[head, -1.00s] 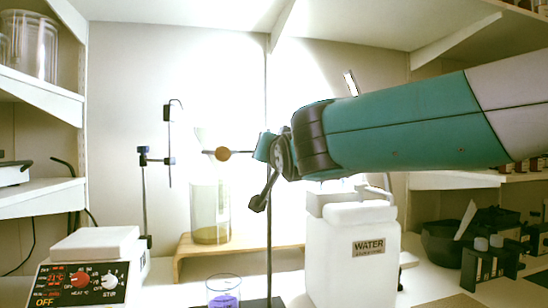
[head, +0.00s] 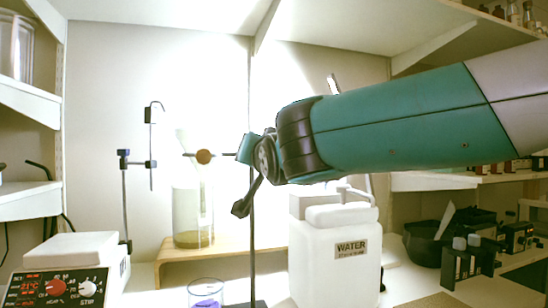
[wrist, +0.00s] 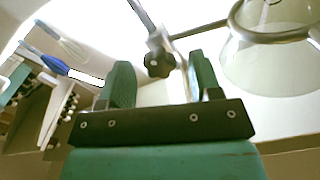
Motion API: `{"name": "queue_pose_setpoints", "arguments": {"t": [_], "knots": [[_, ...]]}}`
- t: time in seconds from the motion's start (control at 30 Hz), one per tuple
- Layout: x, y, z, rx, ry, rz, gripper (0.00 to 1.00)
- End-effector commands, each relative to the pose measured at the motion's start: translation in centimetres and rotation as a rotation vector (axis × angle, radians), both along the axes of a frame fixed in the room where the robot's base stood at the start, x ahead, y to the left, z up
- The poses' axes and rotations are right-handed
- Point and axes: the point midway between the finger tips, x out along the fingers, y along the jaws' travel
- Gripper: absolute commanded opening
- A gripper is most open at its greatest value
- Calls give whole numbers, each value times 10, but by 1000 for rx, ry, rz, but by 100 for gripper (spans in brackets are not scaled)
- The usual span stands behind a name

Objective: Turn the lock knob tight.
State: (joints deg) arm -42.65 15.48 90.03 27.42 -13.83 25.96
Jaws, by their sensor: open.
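The lock knob (wrist: 159,63) is a dark star-shaped knob on a metal clamp, seen in the wrist view between and beyond my fingers. My gripper (wrist: 160,70) has its two green fingers apart, one on each side of the knob in the picture, with nothing held. Whether a finger touches the knob I cannot tell. In the head view my gripper (head: 247,150) overlaps the upright stand rod (head: 253,230), and the dark knob is not clearly visible there.
A glass vessel (wrist: 275,65) hangs close on the right in the wrist view. In the head view, a beaker of purple liquid (head: 206,292) stands below, a white WATER container (head: 335,275) at right, and a hotplate stirrer (head: 60,285) at left.

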Motion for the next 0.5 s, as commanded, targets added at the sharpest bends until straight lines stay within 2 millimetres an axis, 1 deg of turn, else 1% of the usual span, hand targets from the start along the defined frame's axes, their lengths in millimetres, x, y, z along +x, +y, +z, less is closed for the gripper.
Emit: {"name": "queue_pose_setpoints", "arguments": {"t": [0.03, 0.3, 0.5], "knots": [[-11, -3, 0, -1, -2, 2, 58], [-79, -22, 0, 3, -3, 5, 58], [-121, -35, 0, 3, -3, 3, 58]]}}
